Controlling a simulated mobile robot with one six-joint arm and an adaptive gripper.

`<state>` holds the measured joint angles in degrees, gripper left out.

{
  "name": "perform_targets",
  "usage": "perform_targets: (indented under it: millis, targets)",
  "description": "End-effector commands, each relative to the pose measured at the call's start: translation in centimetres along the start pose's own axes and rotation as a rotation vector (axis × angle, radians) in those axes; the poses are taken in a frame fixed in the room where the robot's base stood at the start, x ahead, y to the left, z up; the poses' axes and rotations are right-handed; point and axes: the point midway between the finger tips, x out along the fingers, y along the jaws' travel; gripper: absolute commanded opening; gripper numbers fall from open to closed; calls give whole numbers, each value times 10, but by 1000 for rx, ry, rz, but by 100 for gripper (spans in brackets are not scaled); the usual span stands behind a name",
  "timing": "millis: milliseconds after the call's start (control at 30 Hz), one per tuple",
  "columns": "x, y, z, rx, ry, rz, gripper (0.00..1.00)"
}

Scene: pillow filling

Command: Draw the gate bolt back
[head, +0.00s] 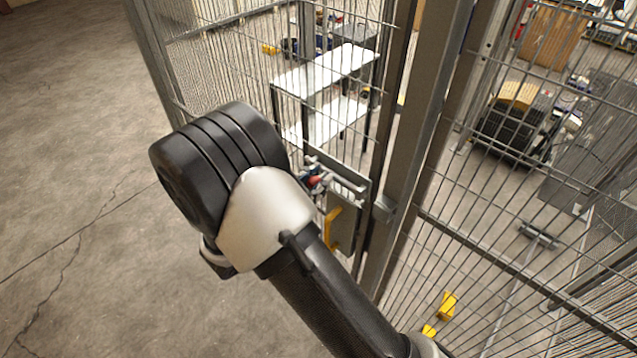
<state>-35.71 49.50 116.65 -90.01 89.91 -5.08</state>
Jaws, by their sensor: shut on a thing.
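The gate bolt (347,184) is a light metal rod on a grey plate (347,232) at the edge of the mesh gate, beside the grey post. My gripper (314,178) shows only in part, just past my black and pale arm joint. It is shut on the bolt's handle, where a small red part shows. The fingertips are small and mostly hidden, so their exact hold is unclear. A yellow handle (332,226) is on the plate below the bolt. I cannot tell how far the bolt reaches towards the post.
A grey gate post (417,130) stands right of the bolt, with a mesh fence panel (520,230) beyond. Behind the gate is a white-topped table (325,68). A dark machine (505,128) stands behind the right panel. The concrete floor (80,150) at left is clear.

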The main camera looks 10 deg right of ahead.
Motion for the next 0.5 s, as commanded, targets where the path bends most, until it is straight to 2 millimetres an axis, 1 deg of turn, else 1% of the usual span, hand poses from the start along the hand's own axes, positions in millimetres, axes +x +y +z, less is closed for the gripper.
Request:
perform_targets:
  millis: [33, 333, 500]
  targets:
    - [-1, 4, 2, 7, -1, 10, 26]
    - [-1, 3, 2, 6, -1, 7, 46]
    - [0, 2, 1, 5, -1, 6, 46]
